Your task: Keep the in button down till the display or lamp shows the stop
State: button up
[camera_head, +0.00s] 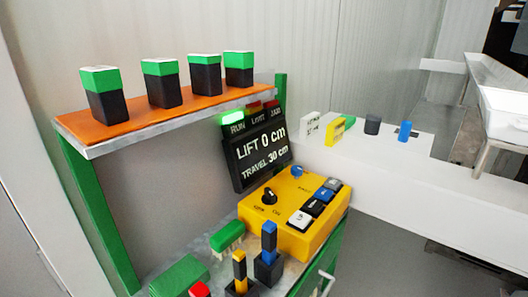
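A yellow control box (259,222) stands on the green-framed bench. Its right side carries a row of push buttons: a white one (300,219), a black one (315,207), a blue one (325,195) and a grey one (333,184). Their marks are too small to read, so I cannot tell which is the in button. The black display (260,157) behind the box reads LIFT 0 cm and TRAVEL 30 cm. The green RUN lamp (232,118) above it is lit. The LIMIT lamp (254,107) and JAM lamp (271,105) look dark red and unlit. My gripper is not in view.
The box also has a black knob (269,197) and a blue knob (297,172). Upright blue (269,240) and yellow (239,268) handles stand in front of it. An orange shelf (140,118) with several green-black blocks is at left. A white counter (400,170) lies behind.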

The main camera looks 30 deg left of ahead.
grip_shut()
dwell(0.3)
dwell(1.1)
